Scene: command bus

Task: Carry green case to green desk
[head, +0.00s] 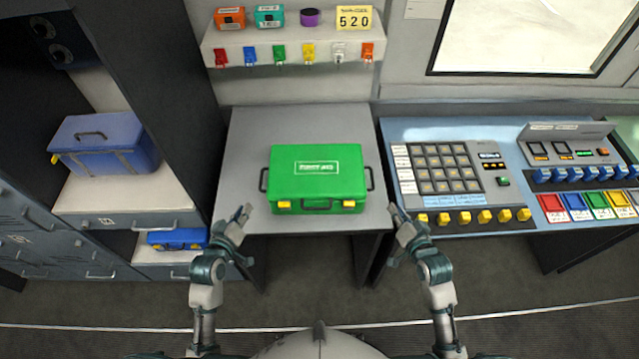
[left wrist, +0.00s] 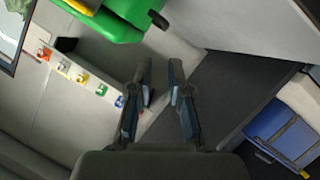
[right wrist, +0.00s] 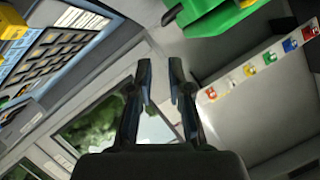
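The green case (head: 317,177) lies flat and closed on a grey desk (head: 250,150), with a dark handle on each side and one on its front with yellow latches. My left gripper (head: 240,214) is at the desk's front left edge, apart from the case. My right gripper (head: 398,212) is at the desk's front right edge, also apart from it. In the left wrist view the left fingers (left wrist: 160,75) are parted and empty; the case's corner (left wrist: 120,20) shows above. In the right wrist view the right fingers (right wrist: 160,75) are parted and empty; the case (right wrist: 215,18) shows at the top.
A control console (head: 450,185) adjoins the desk on the right. A shelf (head: 290,45) with small boxes and coloured keys hangs above the desk. A blue case (head: 105,145) sits in the left cabinet, with another blue box (head: 178,239) lower down. The floor in front is clear.

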